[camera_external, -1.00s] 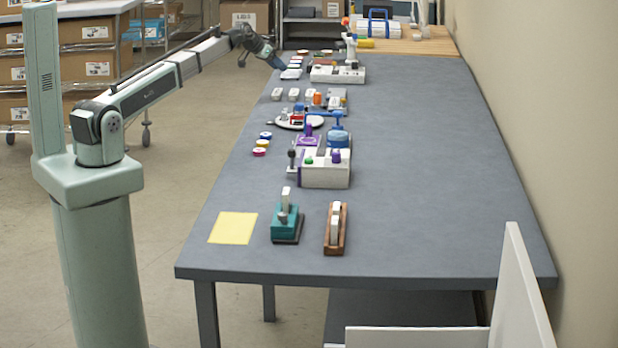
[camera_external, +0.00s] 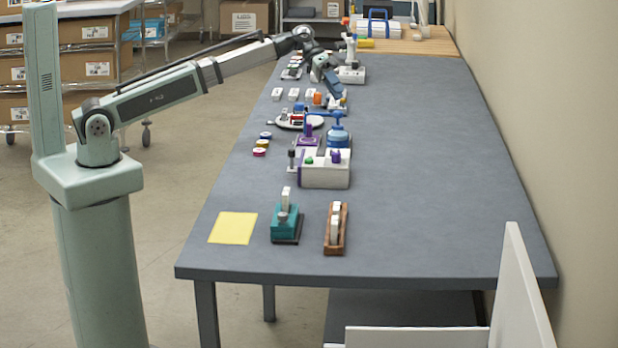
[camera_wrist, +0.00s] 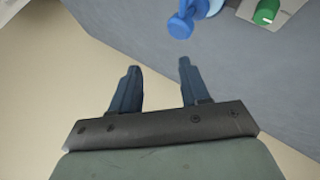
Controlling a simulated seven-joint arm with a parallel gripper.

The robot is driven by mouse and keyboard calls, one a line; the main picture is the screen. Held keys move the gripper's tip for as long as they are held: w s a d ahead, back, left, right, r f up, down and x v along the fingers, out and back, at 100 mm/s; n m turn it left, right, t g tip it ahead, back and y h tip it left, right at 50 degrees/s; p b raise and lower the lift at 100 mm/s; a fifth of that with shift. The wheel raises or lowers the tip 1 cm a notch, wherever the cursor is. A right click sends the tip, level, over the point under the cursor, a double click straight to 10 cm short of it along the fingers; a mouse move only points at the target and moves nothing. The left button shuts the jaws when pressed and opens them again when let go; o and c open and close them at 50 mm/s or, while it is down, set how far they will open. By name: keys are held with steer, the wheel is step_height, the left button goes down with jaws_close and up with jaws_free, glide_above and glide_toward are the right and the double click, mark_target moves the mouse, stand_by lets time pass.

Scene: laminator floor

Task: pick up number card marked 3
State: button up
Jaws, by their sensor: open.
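No marking can be read on any small item, so I cannot tell which is the number card marked 3. Small white pieces (camera_external: 293,94) lie in a row near the left edge of the table in the external view. Small flat items (camera_external: 291,73) lie farther back, partly near my arm. My gripper (camera_external: 334,90) is above the far part of the table, over the right end of the white row, with its fingers pointing down. In the wrist view my gripper (camera_wrist: 157,75) is open, with nothing between its two blue fingers.
A blue-topped device (camera_external: 338,136) and a white box with coloured knobs (camera_external: 325,172) stand mid-table. The blue thing (camera_wrist: 181,24) and a green knob (camera_wrist: 266,11) show in the wrist view. The right side of the table (camera_external: 430,160) is bare.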

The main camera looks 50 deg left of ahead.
steer(key=s+d+r+m+g, duration=0.2)
steer(key=s+d+g, duration=0.1)
steer(key=s+d, duration=0.75)
steer(key=m+y, duration=0.6)
steer(key=m, duration=1.3)
glide_toward(286, 190)
steer(key=shift+g, duration=0.3)
steer(key=x, duration=0.4)
steer(key=shift+s+d+f, duration=0.1)
steer(key=shift+f, duration=0.2)
steer(key=shift+w+x, duration=0.15)
steer(key=shift+x, duration=1.4)
steer(key=shift+w+x, duration=0.15)
steer(key=shift+x, duration=1.4)
steer(key=shift+c, duration=0.4)
jaws_close()
